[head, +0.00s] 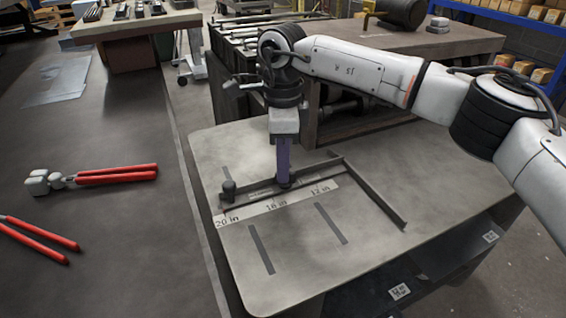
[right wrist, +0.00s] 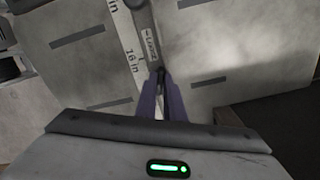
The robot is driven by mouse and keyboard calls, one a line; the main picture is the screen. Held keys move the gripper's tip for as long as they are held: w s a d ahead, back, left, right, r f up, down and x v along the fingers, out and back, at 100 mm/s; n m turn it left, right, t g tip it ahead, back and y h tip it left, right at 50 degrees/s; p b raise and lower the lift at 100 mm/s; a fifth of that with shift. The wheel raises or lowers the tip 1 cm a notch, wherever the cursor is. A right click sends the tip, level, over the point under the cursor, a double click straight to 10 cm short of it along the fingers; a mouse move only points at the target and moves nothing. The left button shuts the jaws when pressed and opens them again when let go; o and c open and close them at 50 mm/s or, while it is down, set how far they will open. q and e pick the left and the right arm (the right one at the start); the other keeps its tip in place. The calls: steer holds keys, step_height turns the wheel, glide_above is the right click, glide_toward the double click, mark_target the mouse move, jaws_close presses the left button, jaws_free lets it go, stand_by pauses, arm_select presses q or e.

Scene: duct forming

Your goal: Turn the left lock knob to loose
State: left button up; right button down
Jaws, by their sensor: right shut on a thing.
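The stop gauge is a dark bar (head: 330,164) lying across the grey table, with a pale inch scale (head: 262,208) along it. A dark round knob (head: 228,188) stands at the bar's left end, clear of my gripper. My right gripper (head: 284,180) points straight down with purple fingers, shut on a small dark knob on the bar, right of the end knob. In the right wrist view the fingertips (right wrist: 162,76) close around this knob, mostly hidden, beside a small white label (right wrist: 151,42) whose text I cannot read surely. My left gripper is not in view.
A dark bench (head: 100,230) on the left carries red-handled tools (head: 115,174). A dark side bar (head: 375,200) runs forward from the gauge's right. The grey table (head: 300,275) is clear in front. A rack of metal bars (head: 235,32) stands behind.

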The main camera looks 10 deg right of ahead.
steer(key=shift+s+n+p, duration=0.1)
steer(key=shift+n+p, duration=0.25)
steer(key=shift+n, duration=1.95)
steer(key=c, duration=1.9)
jaws_free()
steer(key=shift+o, duration=0.2)
step_height(320, 180, up, 10)
steer(key=shift+r, duration=0.2)
steer(key=shift+s, duration=0.1)
